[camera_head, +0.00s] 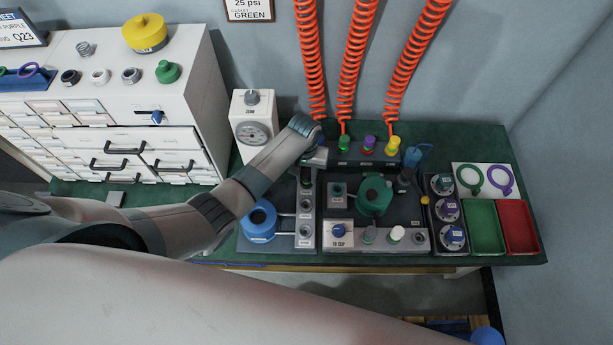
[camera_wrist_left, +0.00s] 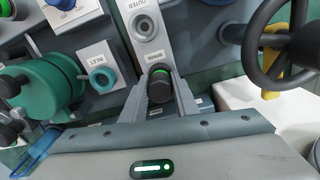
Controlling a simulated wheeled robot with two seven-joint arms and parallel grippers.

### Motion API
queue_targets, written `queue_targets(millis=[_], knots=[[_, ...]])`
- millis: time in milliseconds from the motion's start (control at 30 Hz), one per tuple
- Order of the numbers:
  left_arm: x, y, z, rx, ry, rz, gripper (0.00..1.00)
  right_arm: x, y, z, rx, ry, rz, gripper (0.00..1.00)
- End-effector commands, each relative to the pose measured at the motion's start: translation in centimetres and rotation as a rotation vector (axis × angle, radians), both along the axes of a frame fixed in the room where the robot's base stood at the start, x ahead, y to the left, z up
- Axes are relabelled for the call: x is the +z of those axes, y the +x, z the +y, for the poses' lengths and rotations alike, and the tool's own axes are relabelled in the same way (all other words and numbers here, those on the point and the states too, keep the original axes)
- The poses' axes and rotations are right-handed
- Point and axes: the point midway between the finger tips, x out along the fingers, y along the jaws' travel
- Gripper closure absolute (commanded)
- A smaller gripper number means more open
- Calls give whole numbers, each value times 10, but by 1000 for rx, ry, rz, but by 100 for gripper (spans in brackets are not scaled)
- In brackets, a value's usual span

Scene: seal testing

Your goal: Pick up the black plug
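A black plug (camera_wrist_left: 158,78) with a green band sits in a labelled grey panel (camera_wrist_left: 145,45), in the left wrist view. In the head view what looks like the same plug (camera_head: 306,183) shows just below my left gripper (camera_head: 312,160). In the wrist view my left gripper (camera_wrist_left: 160,92) has its two fingers apart, one on each side of the plug. I cannot tell whether either finger touches it. The plug's lower part is hidden in the panel. My right gripper is not in view.
A white gauge box (camera_head: 252,125) stands left of my gripper. Red coiled hoses (camera_head: 357,60) hang behind it. A blue round part (camera_head: 260,222) and a green round part (camera_head: 375,196) flank the panel. A green tray (camera_head: 484,228) and red tray (camera_head: 517,226) lie at right.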

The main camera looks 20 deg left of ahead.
Motion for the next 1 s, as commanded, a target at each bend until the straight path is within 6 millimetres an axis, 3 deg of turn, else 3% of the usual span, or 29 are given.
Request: queue_targets(millis=[467,767,1000], knots=[[6,1,0,0,-1,-2,97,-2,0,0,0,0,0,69],[40,2,0,0,-1,-4,97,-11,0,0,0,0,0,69],[66,-27,-38,-2,-5,-4,97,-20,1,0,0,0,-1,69]])
